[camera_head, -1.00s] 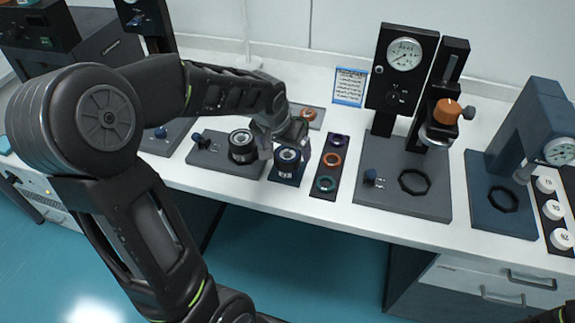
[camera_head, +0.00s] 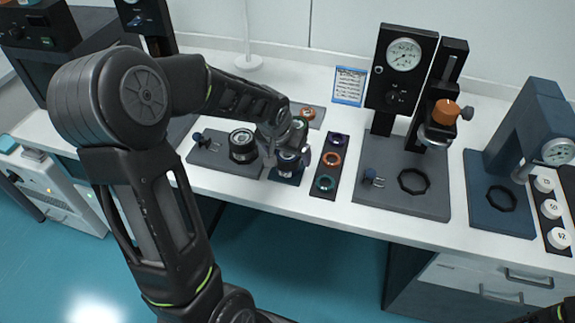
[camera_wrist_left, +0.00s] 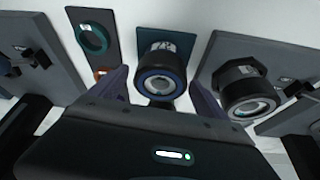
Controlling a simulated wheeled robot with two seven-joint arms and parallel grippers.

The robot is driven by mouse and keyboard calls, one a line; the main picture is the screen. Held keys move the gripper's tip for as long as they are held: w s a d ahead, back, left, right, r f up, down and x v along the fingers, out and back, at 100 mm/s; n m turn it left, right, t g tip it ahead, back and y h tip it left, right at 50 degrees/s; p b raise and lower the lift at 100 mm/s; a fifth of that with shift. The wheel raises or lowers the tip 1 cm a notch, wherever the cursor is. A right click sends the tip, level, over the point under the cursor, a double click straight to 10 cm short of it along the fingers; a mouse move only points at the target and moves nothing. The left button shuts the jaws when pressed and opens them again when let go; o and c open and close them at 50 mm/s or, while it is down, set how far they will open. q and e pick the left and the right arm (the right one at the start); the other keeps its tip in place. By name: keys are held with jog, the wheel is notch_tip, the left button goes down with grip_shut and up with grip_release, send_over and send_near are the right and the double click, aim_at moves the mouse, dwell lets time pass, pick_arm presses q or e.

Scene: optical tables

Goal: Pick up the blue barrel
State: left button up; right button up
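The blue barrel (camera_wrist_left: 161,77), a dark cylinder with a blue ring around its pale glass end, stands upright on a small dark blue plate (camera_wrist_left: 168,38). In the head view the barrel (camera_head: 288,166) is partly covered by my left gripper (camera_head: 289,156). In the left wrist view my left gripper (camera_wrist_left: 158,84) is open, one finger on each side of the barrel, with visible gaps. I cannot tell exactly how far down the fingers reach.
A black barrel (camera_head: 243,146) stands on a grey plate (camera_head: 215,158) just left. A dark strip with coloured rings (camera_head: 327,184) lies just right. Beyond it stands a dial gauge stand (camera_head: 404,54). The bench's front edge is close.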

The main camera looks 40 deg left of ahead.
pick_arm(q)
grip_shut()
dwell(0.8)
